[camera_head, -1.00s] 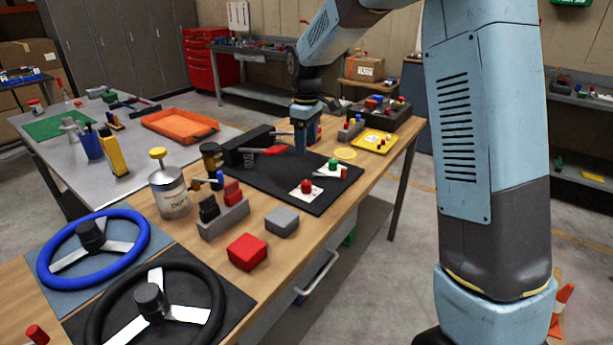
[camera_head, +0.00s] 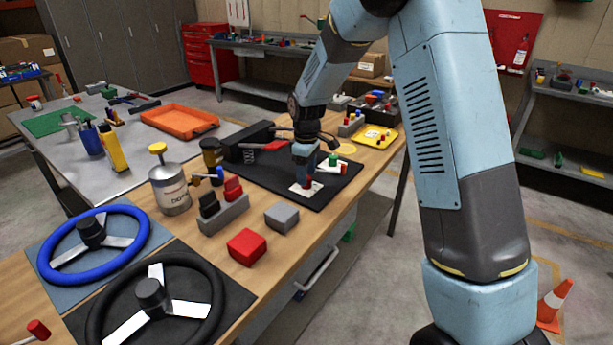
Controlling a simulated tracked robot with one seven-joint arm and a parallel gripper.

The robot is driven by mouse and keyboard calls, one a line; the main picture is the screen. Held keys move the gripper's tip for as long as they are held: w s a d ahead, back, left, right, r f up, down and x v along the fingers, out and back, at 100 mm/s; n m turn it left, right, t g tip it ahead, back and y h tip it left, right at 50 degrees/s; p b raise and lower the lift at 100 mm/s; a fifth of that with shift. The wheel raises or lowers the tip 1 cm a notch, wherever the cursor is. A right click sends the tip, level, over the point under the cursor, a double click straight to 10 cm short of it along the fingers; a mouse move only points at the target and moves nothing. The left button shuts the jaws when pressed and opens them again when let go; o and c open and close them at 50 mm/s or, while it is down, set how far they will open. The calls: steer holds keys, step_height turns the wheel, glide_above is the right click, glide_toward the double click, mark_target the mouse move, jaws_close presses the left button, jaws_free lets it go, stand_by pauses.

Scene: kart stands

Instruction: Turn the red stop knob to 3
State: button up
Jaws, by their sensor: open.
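The red stop knob (camera_head: 308,184) sits on a white square plate (camera_head: 297,189) on the black mat. Only a little of the knob shows, because my gripper (camera_head: 306,174) is right above it and covers most of it. My gripper points down with its fingers at the knob; whether they touch it I cannot tell. The jaws are open. The marks on the plate are too small to read.
A green knob (camera_head: 333,160) on a white plate stands close behind the gripper. A black pedal unit (camera_head: 246,143) with a red lever is to the left. A grey block (camera_head: 282,217) and a red block (camera_head: 246,247) lie in front.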

steer(key=shift+f, duration=0.8)
steer(key=c, duration=1)
